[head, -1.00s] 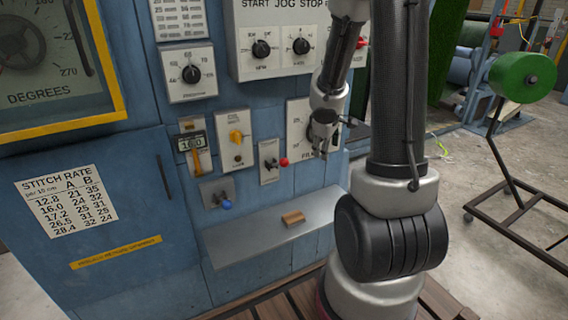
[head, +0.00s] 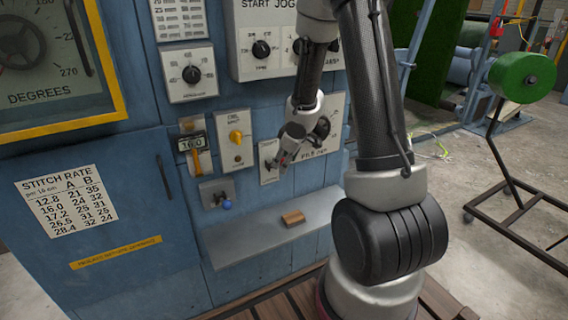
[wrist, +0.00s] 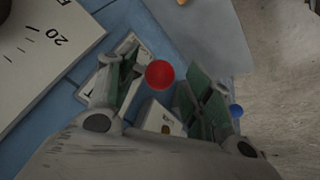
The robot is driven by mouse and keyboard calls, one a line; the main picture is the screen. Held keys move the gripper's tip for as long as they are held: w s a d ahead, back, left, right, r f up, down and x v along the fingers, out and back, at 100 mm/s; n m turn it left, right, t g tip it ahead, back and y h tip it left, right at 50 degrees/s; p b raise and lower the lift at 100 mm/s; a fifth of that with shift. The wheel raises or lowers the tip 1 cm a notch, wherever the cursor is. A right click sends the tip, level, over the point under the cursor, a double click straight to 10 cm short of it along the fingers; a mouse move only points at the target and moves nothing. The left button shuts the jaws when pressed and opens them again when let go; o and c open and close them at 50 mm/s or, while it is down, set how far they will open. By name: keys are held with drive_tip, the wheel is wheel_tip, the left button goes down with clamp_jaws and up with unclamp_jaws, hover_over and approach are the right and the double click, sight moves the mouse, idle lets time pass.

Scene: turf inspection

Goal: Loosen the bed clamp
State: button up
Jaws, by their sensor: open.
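A lever with a red ball knob (wrist: 160,74) sits on a small pale plate (head: 268,170) on the blue machine front. In the wrist view the red knob shows between the two fingers of my gripper (wrist: 165,92), with gaps on both sides. In the head view my gripper (head: 283,158) is at this plate and hides most of the knob. The gripper is open and holds nothing. A second lever with a blue knob (head: 227,201) is lower left on a grey plate; its knob also shows in the wrist view (wrist: 236,111). No bed clamp label is legible.
A grey shelf (head: 245,238) with a wooden block (head: 293,218) juts out below.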

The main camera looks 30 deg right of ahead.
drive_tip(key=shift+x, duration=0.95)
clamp_jaws()
